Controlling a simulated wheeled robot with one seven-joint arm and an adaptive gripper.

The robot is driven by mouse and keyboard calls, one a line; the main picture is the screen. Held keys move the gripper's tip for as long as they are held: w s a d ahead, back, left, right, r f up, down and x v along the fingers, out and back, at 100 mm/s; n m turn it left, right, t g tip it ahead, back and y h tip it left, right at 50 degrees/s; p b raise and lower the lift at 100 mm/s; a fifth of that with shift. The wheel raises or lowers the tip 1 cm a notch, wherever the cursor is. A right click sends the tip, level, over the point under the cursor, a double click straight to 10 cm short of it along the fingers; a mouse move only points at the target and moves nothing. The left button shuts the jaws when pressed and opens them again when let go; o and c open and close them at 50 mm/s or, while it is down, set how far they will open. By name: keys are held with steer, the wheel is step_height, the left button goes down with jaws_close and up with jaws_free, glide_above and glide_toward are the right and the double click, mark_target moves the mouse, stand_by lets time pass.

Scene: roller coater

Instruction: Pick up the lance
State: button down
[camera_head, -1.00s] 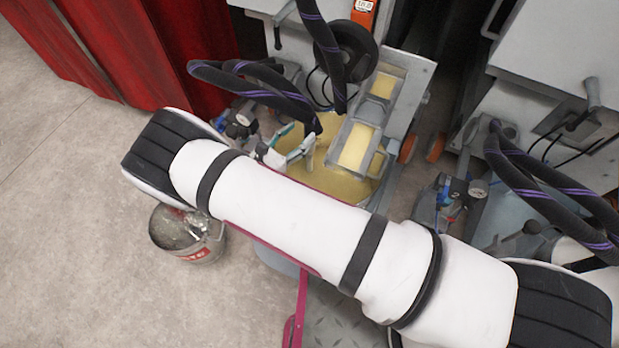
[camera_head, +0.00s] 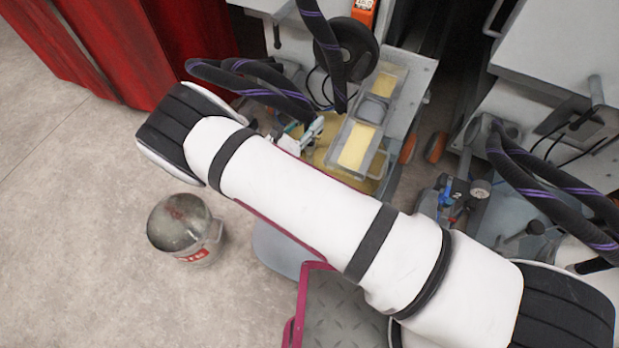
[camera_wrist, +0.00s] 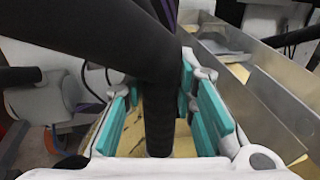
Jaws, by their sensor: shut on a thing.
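The lance, a thick black tube (camera_wrist: 160,118), runs down between the teal finger pads of my gripper (camera_wrist: 163,108) in the wrist view. My gripper is shut on it. In the head view my gripper (camera_head: 305,136) is partly hidden behind my white arm, beside the end of a black hose with purple stripes (camera_head: 290,100). The lance's lower end is hidden in both views.
A metal trough with yellow liquid (camera_head: 355,147) stands just right of my gripper. A metal bucket (camera_head: 185,228) is on the floor at left. Grey machines (camera_head: 560,50) and more hoses stand at right. A red curtain (camera_head: 150,50) hangs at upper left.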

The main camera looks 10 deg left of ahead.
step_height(320, 180, up, 47)
steer(key=p, duration=2.5)
steer(key=shift+a+f, duration=0.1)
steer(key=shift+f, duration=0.05)
stand_by(0.6)
